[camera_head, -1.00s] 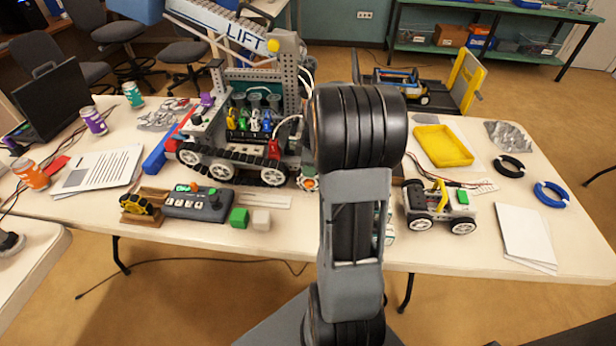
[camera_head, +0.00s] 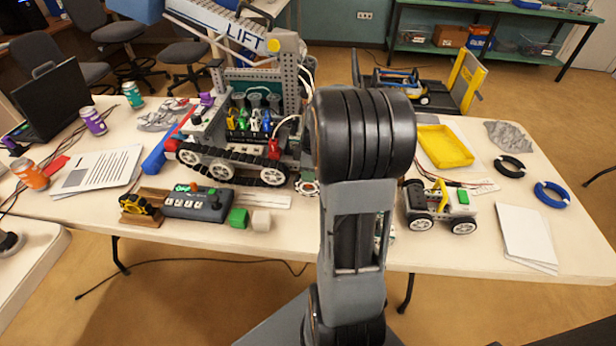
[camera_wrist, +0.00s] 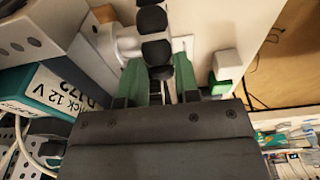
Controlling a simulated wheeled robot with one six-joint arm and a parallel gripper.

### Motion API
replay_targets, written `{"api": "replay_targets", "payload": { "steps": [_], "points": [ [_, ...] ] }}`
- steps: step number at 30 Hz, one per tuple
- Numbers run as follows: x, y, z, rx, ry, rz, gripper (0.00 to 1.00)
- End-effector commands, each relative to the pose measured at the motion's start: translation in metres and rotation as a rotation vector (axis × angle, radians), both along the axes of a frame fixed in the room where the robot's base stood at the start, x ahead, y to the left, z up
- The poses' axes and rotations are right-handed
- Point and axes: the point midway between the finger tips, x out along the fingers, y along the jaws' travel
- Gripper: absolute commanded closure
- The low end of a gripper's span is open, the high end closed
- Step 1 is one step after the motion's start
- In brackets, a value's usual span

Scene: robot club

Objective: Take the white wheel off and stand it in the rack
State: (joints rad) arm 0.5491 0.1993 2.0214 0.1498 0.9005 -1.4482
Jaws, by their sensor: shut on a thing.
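The white wheel (camera_wrist: 153,45) shows edge-on in the wrist view, with black rollers around its rim. My gripper (camera_wrist: 161,82) is shut on it, one green finger on each side. A pale hub or shaft (camera_wrist: 125,44) lies between the wheel and the grey machine; I cannot tell whether they are joined. In the head view the wheel (camera_head: 307,188) shows at the right end of the tracked machine (camera_head: 225,155), partly behind my arm, and my gripper is hidden. The wooden rack (camera_head: 146,219) stands at the table's front left, with a yellow black-tyred wheel (camera_head: 136,204) in it.
A grey control box (camera_head: 197,206) stands right of the rack. A green cube (camera_head: 238,218) and a white cube (camera_head: 261,220) sit between it and my arm. A small wheeled car (camera_head: 440,208) is on the right. A blue bar (camera_head: 160,155) lies left of the machine.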

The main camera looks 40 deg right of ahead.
Motion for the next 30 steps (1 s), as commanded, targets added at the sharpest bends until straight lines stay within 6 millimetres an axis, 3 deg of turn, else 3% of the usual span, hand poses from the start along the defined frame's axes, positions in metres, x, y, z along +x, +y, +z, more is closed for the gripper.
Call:
{"api": "replay_targets", "payload": {
  "steps": [30],
  "points": [
    [-0.016,0.015,0.001,0.000,0.000,0.000,0.93]
  ]
}}
